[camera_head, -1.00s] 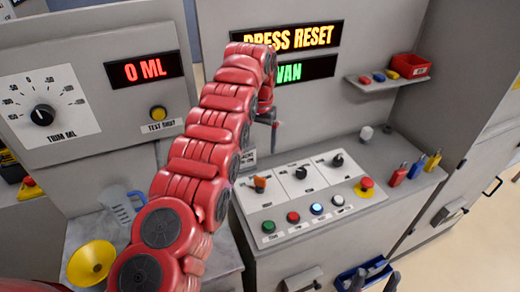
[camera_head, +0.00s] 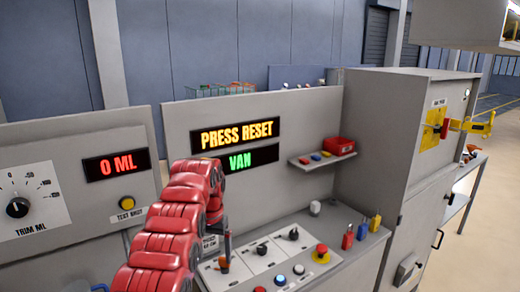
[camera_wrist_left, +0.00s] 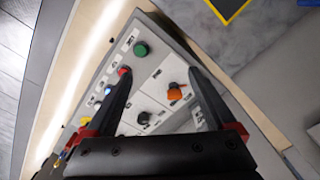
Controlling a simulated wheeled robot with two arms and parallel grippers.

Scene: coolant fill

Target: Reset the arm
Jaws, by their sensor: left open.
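The display (camera_head: 237,135) reads PRESS RESET in yellow, and the one below it (camera_head: 250,157) reads VAN in green. The sloped control panel (camera_head: 242,249) carries an orange switch (camera_head: 224,265), dark knobs, a blue lit button (camera_head: 280,280), a white button (camera_head: 299,269) and a red mushroom button (camera_head: 321,252) on yellow. My left gripper, in the left wrist view (camera_wrist_left: 165,75), is open and empty above the panel. Between and beyond its fingers show the orange switch (camera_wrist_left: 175,94), a red button (camera_wrist_left: 124,71) and a green button (camera_wrist_left: 141,49). My right gripper is out of view.
A grey box at left has a 0 ML display (camera_head: 117,165), a trim dial (camera_head: 18,207) and a yellow button (camera_head: 127,203). A small shelf (camera_head: 323,159) holds a red bin (camera_head: 339,146). Coloured padlocks (camera_head: 361,232) stand right of the panel. A tall cabinet (camera_head: 400,130) stands farther right.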

